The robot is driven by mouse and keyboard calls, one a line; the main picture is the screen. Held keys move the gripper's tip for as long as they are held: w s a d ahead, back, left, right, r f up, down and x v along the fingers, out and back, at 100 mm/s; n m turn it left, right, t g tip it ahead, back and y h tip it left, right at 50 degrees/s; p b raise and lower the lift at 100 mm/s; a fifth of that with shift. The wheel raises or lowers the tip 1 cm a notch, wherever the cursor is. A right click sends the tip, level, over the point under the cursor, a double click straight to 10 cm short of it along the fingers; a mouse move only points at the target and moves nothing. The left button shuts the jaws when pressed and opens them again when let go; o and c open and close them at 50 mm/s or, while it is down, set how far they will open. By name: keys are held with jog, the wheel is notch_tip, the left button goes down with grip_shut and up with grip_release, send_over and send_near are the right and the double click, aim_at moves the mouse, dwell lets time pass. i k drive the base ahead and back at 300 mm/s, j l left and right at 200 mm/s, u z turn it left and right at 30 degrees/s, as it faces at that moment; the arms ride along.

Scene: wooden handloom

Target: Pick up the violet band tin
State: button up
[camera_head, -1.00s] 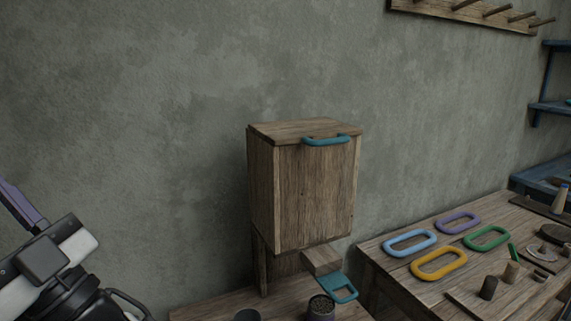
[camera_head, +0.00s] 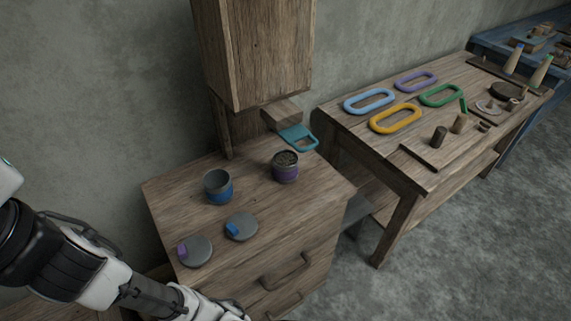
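The violet band tin (camera_head: 285,168) stands upright on the wooden cabinet top, below the hopper box. It is open and holds something dark and grainy. A blue band tin (camera_head: 218,187) stands to its left, open and seemingly empty. A round grey lid with a violet tab (camera_head: 195,251) and one with a blue tab (camera_head: 241,227) lie near the front left edge. My arm shows at the lower left, but my gripper is out of view.
A wooden hopper box (camera_head: 258,50) hangs above the cabinet top, with a teal-handled slide (camera_head: 298,138) sticking out just behind the violet band tin. A workbench (camera_head: 435,165) with coloured rings stands to the right. Drawer handles (camera_head: 288,272) stick out in front.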

aim_at(286, 162)
jog(key=k+l, duration=0.1)
jog(key=l, duration=0.25)
jog(key=k+l, duration=0.1)
jog(key=l, duration=0.65)
jog(key=k+l, duration=0.15)
jog(key=l, duration=0.2)
jog(key=i+j, duration=0.3)
jog(key=i, duration=0.15)
